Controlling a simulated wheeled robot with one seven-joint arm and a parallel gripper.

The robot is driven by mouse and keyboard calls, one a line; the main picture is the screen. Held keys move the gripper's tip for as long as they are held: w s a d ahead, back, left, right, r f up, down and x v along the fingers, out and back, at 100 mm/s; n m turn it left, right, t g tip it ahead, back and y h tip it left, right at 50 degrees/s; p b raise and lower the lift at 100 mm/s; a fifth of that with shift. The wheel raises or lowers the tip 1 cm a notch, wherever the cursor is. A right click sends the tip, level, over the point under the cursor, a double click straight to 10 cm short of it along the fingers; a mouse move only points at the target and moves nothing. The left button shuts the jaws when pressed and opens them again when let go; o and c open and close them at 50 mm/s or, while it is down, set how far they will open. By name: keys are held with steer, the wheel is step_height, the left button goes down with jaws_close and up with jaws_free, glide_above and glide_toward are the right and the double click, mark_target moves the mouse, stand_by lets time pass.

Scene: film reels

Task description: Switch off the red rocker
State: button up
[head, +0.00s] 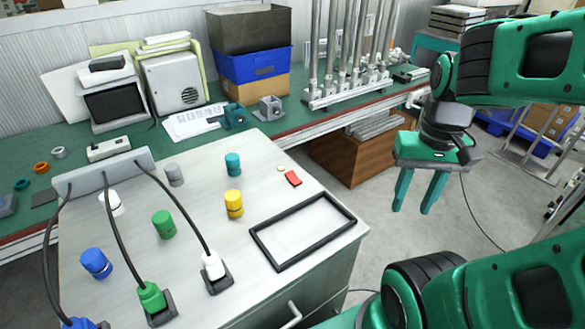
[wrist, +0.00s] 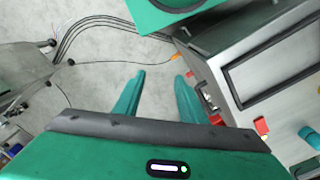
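Another small red part (wrist: 214,119) shows on the side of the cabinet in the wrist view, with an orange part (wrist: 177,57) farther along. I cannot tell which red part is the rocker, or any switch position. My gripper (head: 412,210) is open and empty, right of the cabinet, fingers pointing down. It also shows in the wrist view (wrist: 160,76), apart from the cabinet.
The worktop carries a black rectangular frame (head: 305,232), yellow (head: 233,204), green (head: 163,224) and teal (head: 233,164) cylinders, and cabled plugs (head: 151,298). A green bench (head: 280,128) stands behind. Clear floor lies below my gripper; loose cables cross it.

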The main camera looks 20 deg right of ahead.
steer(key=w+a+r+n, duration=0.2)
steer(key=w, duration=0.3)
steer(key=w+a+r+n, duration=0.1)
steer(key=w+a+r, duration=0.2)
steer(key=w, duration=0.2)
step_height(320, 180, up, 4)
steer(key=n, duration=0.5)
glide_above(296, 179)
step_height(296, 179, down, 11)
steer(key=shift+r, duration=0.15)
